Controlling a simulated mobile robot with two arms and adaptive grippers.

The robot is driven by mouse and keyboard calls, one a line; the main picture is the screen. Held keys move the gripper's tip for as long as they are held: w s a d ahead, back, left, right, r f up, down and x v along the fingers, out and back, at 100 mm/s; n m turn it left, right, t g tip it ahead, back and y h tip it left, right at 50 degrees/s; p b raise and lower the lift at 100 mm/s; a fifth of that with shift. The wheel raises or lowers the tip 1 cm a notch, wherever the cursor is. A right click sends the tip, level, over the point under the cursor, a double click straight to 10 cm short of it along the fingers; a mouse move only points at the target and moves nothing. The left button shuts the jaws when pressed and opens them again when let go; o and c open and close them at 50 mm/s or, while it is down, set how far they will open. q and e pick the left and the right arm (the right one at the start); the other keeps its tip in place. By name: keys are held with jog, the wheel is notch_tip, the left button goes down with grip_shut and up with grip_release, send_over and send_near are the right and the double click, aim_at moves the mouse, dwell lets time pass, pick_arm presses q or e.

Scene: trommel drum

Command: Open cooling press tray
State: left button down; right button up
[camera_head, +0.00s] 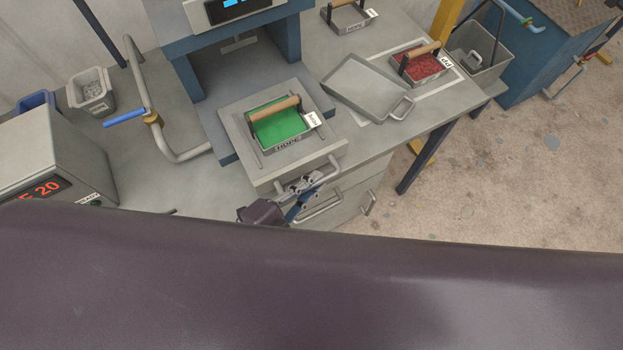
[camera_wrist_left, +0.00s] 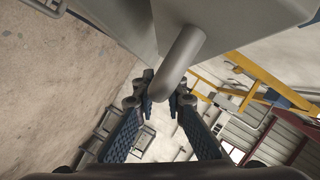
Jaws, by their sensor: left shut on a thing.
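The cooling press tray (camera_head: 321,146) is a grey slab in front of the blue press frame (camera_head: 186,82), with its front edge over the table's front side. A green-filled mould (camera_head: 284,125) labelled HDPE, with a wooden-handled bar, sits on it. My left gripper (camera_head: 313,181) is at the grey bar handle (camera_head: 331,165) on the tray's front. In the left wrist view, the handle (camera_wrist_left: 182,58) passes between the fingertips (camera_wrist_left: 160,92), which are shut on it. The right gripper is not in view.
An empty tilted tray (camera_head: 362,86) and a red-filled mould (camera_head: 424,68) lie to the right on the table. Drawer handles (camera_head: 320,208) are below my left gripper. A bent pipe lever (camera_head: 150,118) and a control box (camera_head: 40,160) stand left. Open floor (camera_head: 510,180) lies right.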

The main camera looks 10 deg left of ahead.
pick_arm(q)
jog(key=c, duration=2.2)
grip_release()
jog(key=shift+c, duration=0.2)
jog(key=v, duration=1.2)
